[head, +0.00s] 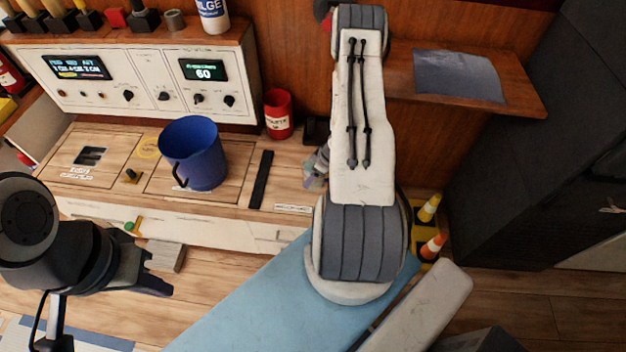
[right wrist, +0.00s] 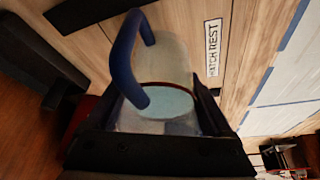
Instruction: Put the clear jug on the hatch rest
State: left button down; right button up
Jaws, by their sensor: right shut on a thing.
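The clear jug (right wrist: 170,65) has a blue handle and sits between the black fingers of my right gripper (right wrist: 163,115), which is shut on it. In the head view my right arm hides most of this gripper and the jug. The hatch rest label (right wrist: 212,48) is on the wooden counter beside the jug, and also shows in the head view (head: 293,208). I cannot tell whether the jug touches the counter. My left gripper (head: 158,272) is low at the left, in front of the counter, away from the jug; its jaw gap is unclear.
A blue jug (head: 203,153) stands on the counter left of a dark slot strip (head: 261,180). A red can (head: 278,113) stands behind. A control panel (head: 150,80) lines the back. A wooden shelf (head: 520,95) juts out right. Small cones (head: 432,246) stand right of my arm.

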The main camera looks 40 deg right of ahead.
jog(key=shift+w+f, duration=0.2)
jog(key=shift+f, duration=0.05)
jog(key=shift+f+b, duration=0.35)
jog(key=shift+f, duration=1.55)
